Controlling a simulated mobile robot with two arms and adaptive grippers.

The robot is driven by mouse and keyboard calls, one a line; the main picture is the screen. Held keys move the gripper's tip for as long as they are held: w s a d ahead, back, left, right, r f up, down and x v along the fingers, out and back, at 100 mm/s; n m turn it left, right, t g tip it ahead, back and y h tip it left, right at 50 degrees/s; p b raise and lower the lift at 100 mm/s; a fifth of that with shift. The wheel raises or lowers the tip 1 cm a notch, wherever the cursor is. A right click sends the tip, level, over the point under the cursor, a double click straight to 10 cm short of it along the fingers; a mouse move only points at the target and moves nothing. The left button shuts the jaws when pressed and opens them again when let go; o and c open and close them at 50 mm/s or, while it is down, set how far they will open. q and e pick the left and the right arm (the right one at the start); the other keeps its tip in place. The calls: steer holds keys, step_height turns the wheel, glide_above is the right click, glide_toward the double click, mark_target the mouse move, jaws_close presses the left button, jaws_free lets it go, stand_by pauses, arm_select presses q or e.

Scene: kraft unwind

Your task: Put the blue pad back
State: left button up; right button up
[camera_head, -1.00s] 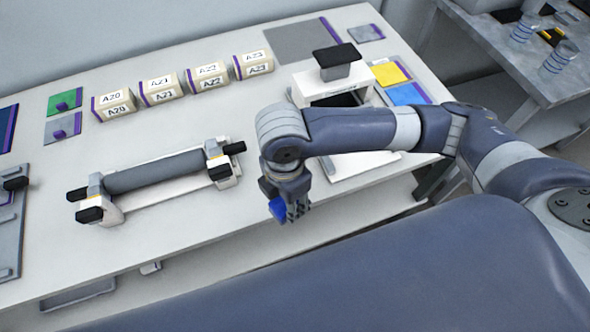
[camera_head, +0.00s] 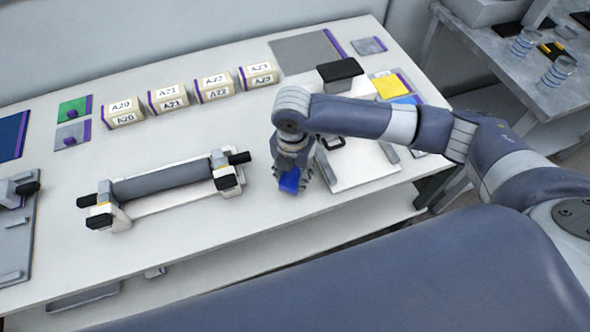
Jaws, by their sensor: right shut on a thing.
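The blue pad (camera_head: 289,181) is a small blue block between the fingers of my right gripper (camera_head: 291,186). The gripper is shut on it and points down near the table's front edge, right of the grey roller. The fingers hide part of the pad, and I cannot tell whether it touches the table. A flat blue square (camera_head: 404,100) lies at the back right beside a yellow square (camera_head: 389,87), partly hidden by my right arm. My left gripper is out of view.
The grey roller (camera_head: 160,178) sits in a white stand left of my gripper. A white station with a black-topped block (camera_head: 340,70) stands to the right, partly behind my arm. Several labelled boxes (camera_head: 213,87) line the back, with green (camera_head: 75,108) and grey squares at left.

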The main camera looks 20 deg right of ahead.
mark_target(295, 174)
steer(key=shift+w+d, duration=0.25)
steer(key=shift+w, duration=0.2)
steer(key=shift+w+d, duration=0.2)
steer(key=shift+w, duration=0.25)
step_height(295, 174, down, 3)
steer(key=shift+d+r+p, duration=0.1)
steer(key=shift+p, duration=0.6)
steer(key=shift+f, duration=0.45)
steer(key=shift+f, duration=0.15)
steer(key=o, duration=1)
steer(key=shift+c, duration=0.2)
step_height(295, 174, up, 12)
steer(key=shift+r+b, duration=0.15)
steer(key=shift+b, duration=1.05)
